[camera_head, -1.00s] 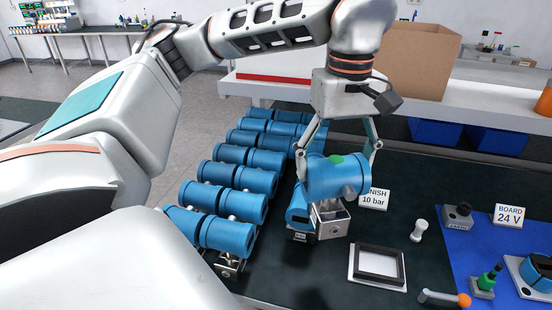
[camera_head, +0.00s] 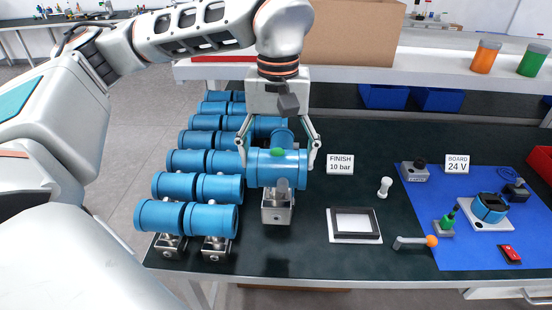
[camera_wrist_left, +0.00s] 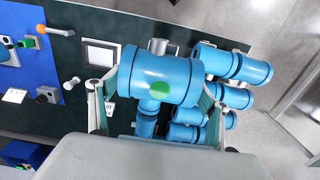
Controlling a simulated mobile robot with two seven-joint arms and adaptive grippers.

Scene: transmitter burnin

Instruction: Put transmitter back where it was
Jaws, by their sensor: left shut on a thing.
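A blue transmitter (camera_head: 277,168) with a green dot on its housing is held in my left gripper (camera_head: 281,150), which is shut on it. Its metal base (camera_head: 277,206) hangs below, over the dark bench; I cannot tell whether it touches. In the left wrist view the transmitter (camera_wrist_left: 160,76) lies between the fingers of the gripper (camera_wrist_left: 152,105), green dot facing the camera. Several like blue transmitters (camera_head: 170,215) stand in rows to the left, and another blue one is partly hidden just behind the held one. My right gripper is not in view.
A "FINISH 10 bar" sign (camera_head: 340,164) and a white-framed plate (camera_head: 355,225) are to the right. The bench's front edge is close.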

